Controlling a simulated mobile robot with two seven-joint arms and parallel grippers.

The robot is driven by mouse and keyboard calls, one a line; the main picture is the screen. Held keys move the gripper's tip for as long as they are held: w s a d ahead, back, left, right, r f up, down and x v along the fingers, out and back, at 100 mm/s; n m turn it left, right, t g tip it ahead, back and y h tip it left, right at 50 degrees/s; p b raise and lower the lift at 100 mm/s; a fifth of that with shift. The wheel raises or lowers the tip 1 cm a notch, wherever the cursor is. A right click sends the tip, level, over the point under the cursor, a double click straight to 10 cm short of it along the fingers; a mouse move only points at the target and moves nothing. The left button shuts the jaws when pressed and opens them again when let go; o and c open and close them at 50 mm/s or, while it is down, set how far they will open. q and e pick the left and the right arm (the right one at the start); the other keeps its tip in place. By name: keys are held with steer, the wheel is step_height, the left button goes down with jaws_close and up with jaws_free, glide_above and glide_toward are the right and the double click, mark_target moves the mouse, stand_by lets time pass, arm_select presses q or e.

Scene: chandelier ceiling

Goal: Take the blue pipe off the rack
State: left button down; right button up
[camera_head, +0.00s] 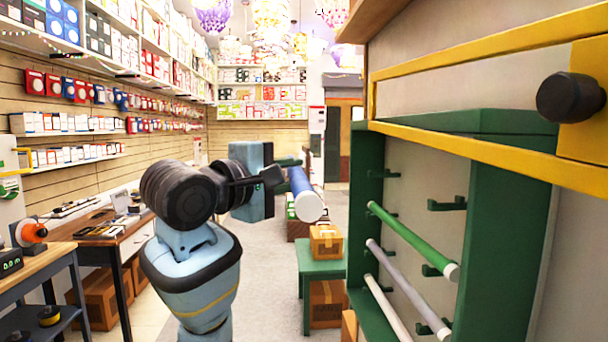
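The blue pipe (299,180) is off the rack, in mid-air left of it, seen nearly end-on with its white end cap towards me. My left gripper (278,179) is shut on it; the fingers are partly hidden. The green rack (508,215) stands at the right. Its top pair of dark green hooks (447,204) is empty. Below hang a green pipe (410,238), a lilac pipe (400,280) and a white pipe (385,308). My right gripper is out of view.
A green table (320,268) with a cardboard box (326,241) stands beyond the pipe. A yellow-framed cabinet (470,150) with a black knob juts out above the rack. Desks (110,245) and stocked shelves line the left. Grey floor lies between.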

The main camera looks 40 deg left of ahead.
arm_select(q)
steer(key=s+a, duration=0.9)
steer(key=s, duration=0.1)
stand_by(0.8)
